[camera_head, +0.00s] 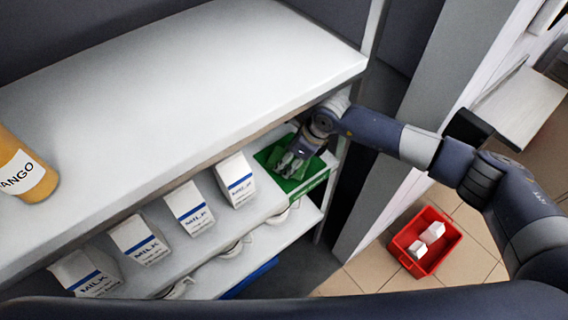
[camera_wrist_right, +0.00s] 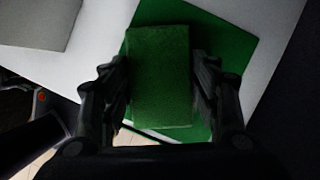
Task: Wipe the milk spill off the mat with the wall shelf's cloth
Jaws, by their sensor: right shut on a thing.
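The green mat (camera_head: 268,155) lies on the right end of the middle shelf, with a white-lettered strip along its front edge. It also shows in the right wrist view (camera_wrist_right: 232,45). My right gripper (camera_head: 290,165) is over the mat. In the right wrist view my right gripper (camera_wrist_right: 160,95) is shut on the green cloth (camera_wrist_right: 160,70), a flat rectangular piece between its fingers. Whether the cloth touches the mat is unclear. I cannot make out any milk spill; the gripper and cloth cover part of the mat. My left gripper is out of view.
Several milk cartons (camera_head: 188,208) stand left of the mat on the same shelf (camera_head: 210,242). A mango container (camera_head: 22,168) stands on the upper shelf (camera_head: 190,80), which overhangs behind. White cups (camera_head: 180,288) are below. A red crate (camera_head: 446,262) with white items is on the floor.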

